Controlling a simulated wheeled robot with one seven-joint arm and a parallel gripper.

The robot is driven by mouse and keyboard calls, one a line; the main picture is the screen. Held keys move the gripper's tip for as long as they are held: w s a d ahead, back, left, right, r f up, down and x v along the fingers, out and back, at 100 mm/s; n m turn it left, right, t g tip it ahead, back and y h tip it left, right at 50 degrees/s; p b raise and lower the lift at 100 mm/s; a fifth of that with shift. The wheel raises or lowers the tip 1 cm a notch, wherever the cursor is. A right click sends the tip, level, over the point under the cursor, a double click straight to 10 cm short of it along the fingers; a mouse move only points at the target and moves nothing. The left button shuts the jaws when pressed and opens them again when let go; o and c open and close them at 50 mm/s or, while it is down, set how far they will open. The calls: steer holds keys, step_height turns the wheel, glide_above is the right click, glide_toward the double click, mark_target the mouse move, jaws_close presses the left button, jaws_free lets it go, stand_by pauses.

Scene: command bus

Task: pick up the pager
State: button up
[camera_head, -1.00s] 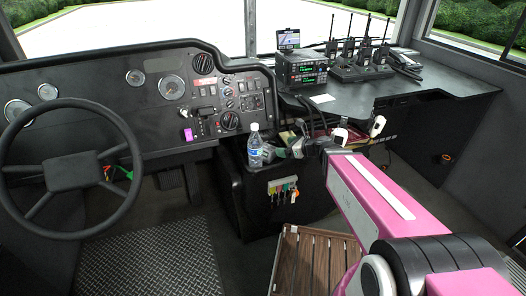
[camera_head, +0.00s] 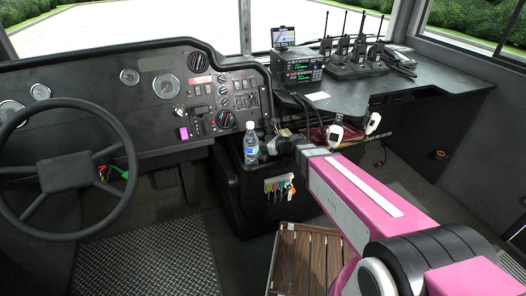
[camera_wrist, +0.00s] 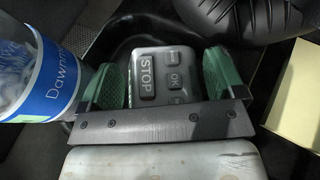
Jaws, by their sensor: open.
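The pager (camera_wrist: 163,72) is a grey device with dark STOP and OK buttons, lying in a black tray-like recess in the wrist view. My gripper (camera_wrist: 170,82) is open, with one green-padded finger on each side of the pager. The gripper's dark crossbar hides the pager's near part. I cannot tell whether the pads touch it. In the head view my gripper (camera_head: 271,149) is low over the black console, just right of the water bottle, and the pager cannot be made out there.
The water bottle (camera_head: 251,145) stands close to my gripper's left; its blue label (camera_wrist: 60,75) shows beside the left finger. A pale yellow block (camera_wrist: 298,100) lies to the right. Keys (camera_head: 280,187) hang on the console front.

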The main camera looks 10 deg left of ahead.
steer(key=c, duration=0.7)
steer(key=shift+c, duration=0.2)
